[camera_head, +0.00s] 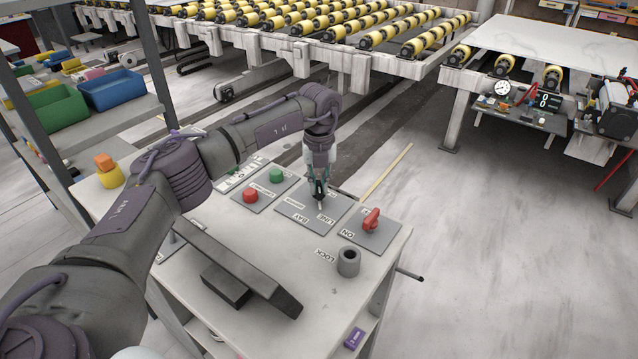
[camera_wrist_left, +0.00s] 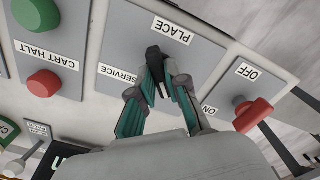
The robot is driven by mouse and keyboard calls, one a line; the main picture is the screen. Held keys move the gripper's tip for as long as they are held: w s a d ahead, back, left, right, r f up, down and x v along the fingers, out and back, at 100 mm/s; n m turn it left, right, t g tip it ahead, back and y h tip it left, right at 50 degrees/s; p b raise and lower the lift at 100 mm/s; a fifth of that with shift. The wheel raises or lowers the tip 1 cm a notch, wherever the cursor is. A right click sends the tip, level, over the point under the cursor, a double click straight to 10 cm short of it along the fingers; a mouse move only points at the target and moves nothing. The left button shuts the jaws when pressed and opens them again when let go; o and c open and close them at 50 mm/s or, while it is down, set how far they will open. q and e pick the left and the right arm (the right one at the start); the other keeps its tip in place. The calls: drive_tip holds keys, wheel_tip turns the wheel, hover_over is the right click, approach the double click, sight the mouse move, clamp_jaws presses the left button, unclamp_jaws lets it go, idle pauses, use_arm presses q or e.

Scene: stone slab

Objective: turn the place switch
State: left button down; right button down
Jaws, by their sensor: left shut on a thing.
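The place switch is a small dark knob (camera_wrist_left: 154,57) on a grey panel (camera_wrist_left: 205,58), below the PLACE label (camera_wrist_left: 173,30) in the left wrist view. A SERVICE label (camera_wrist_left: 118,75) lies to its left. My left gripper (camera_wrist_left: 160,72) is shut on the knob, with a finger on either side. In the head view, my left gripper (camera_head: 318,196) points down onto the same panel (camera_head: 338,205), with BAY and LINE labels at its near edge. The knob is mostly hidden by the fingers there. My right gripper is not in view.
A red rotary switch (camera_head: 371,219) stands right of the panel. A red button (camera_head: 250,195) and a green button (camera_head: 276,175) are to its left. A grey cylinder (camera_head: 348,261) and a dark bar (camera_head: 237,265) are nearer. Open floor lies to the right.

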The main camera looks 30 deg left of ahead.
sight(319, 186)
use_arm(q)
drive_tip(key=m, duration=0.8)
drive_tip(key=shift+m, duration=0.4)
drive_tip(key=m+b, duration=0.1)
drive_tip(key=m, duration=0.4)
drive_tip(key=shift+w+r, duration=0.1)
drive_tip(key=shift+m, duration=1.5)
drive_tip(key=c, duration=1.2)
unclamp_jaws()
drive_tip(key=shift+o, duration=0.2)
wheel_tip(319, 186, up, 12)
